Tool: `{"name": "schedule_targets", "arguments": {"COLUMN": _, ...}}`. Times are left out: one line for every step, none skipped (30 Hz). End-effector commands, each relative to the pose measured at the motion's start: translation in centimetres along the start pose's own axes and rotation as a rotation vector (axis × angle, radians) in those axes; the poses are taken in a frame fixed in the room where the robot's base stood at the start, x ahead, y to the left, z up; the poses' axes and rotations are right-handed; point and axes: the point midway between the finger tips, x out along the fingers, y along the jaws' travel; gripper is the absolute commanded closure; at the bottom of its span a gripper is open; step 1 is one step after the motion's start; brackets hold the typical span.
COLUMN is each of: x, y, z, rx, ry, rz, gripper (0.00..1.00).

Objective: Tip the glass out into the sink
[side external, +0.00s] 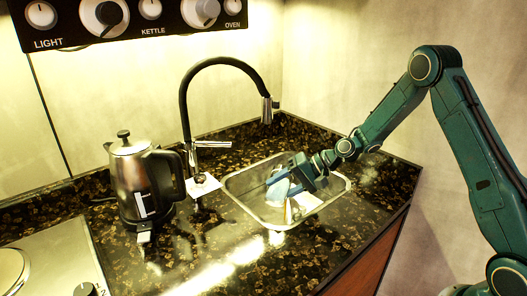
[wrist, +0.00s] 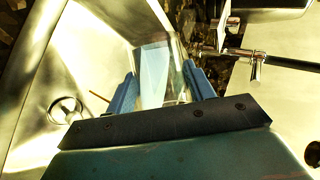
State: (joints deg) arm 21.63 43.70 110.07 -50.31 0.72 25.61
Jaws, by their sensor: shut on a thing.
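My gripper (side external: 279,184) is over the sink (side external: 239,201), low near its opening at the back right of the counter. In the wrist view my gripper's blue fingers (wrist: 160,78) stand on either side of a clear glass (wrist: 176,66) and are shut on it. A pale bluish patch shows through or behind the glass. The metal basin of the sink with its round drain (wrist: 65,109) lies to the left. In the side view the glass is small and partly hidden by the fingers; its exact tilt and contents cannot be told.
A black curved faucet (side external: 184,105) rises behind the sink's left side. A steel kettle (side external: 130,185) stands on the dark counter to the left, with a hob (side external: 50,262) in front. Pale and yellowish items (side external: 290,212) show in the basin, unclear.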

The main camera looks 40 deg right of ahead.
Motion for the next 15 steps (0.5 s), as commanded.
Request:
{"name": "schedule_targets", "arguments": {"x": -0.05, "y": -0.09, "z": -0.07, "rx": 0.003, "ry": -0.001, "rz": -0.004, "gripper": 0.78}}
{"name": "schedule_targets", "arguments": {"x": -0.06, "y": -0.10, "z": -0.07, "rx": 0.005, "ry": -0.003, "rz": -0.005, "gripper": 0.78}}
{"name": "schedule_targets", "arguments": {"x": -0.08, "y": -0.12, "z": -0.08, "rx": 0.008, "ry": -0.005, "rz": -0.006, "gripper": 0.78}}
{"name": "schedule_targets", "arguments": {"x": -0.10, "y": -0.13, "z": -0.09, "rx": 0.011, "ry": -0.007, "rz": -0.007, "gripper": 0.78}}
{"name": "schedule_targets", "arguments": {"x": -0.11, "y": -0.15, "z": -0.09, "rx": 0.014, "ry": -0.008, "rz": -0.008, "gripper": 0.78}}
{"name": "schedule_targets", "arguments": {"x": -0.13, "y": -0.16, "z": -0.10, "rx": 0.017, "ry": -0.011, "rz": -0.010, "gripper": 0.78}}
{"name": "schedule_targets", "arguments": {"x": -0.14, "y": -0.18, "z": -0.10, "rx": 0.020, "ry": -0.013, "rz": -0.011, "gripper": 0.78}}
{"name": "schedule_targets", "arguments": {"x": -0.16, "y": -0.19, "z": -0.10, "rx": 0.023, "ry": -0.015, "rz": -0.012, "gripper": 0.78}}
{"name": "schedule_targets", "arguments": {"x": -0.18, "y": -0.20, "z": -0.14, "rx": 0.026, "ry": -0.017, "rz": -0.014, "gripper": 0.78}}
{"name": "schedule_targets", "arguments": {"x": -0.19, "y": -0.21, "z": -0.16, "rx": 0.029, "ry": -0.019, "rz": -0.015, "gripper": 0.78}}
{"name": "schedule_targets", "arguments": {"x": -0.21, "y": -0.23, "z": -0.19, "rx": 0.031, "ry": -0.021, "rz": -0.016, "gripper": 0.78}}
{"name": "schedule_targets", "arguments": {"x": -0.23, "y": -0.25, "z": -0.23, "rx": 0.034, "ry": -0.023, "rz": -0.018, "gripper": 0.78}}
{"name": "schedule_targets", "arguments": {"x": -0.24, "y": -0.26, "z": -0.26, "rx": 0.036, "ry": -0.024, "rz": -0.019, "gripper": 0.78}}
{"name": "schedule_targets", "arguments": {"x": -0.26, "y": -0.27, "z": -0.30, "rx": 0.038, "ry": -0.025, "rz": -0.021, "gripper": 0.78}}
{"name": "schedule_targets", "arguments": {"x": -0.28, "y": -0.28, "z": -0.35, "rx": 0.041, "ry": -0.027, "rz": -0.022, "gripper": 0.78}}
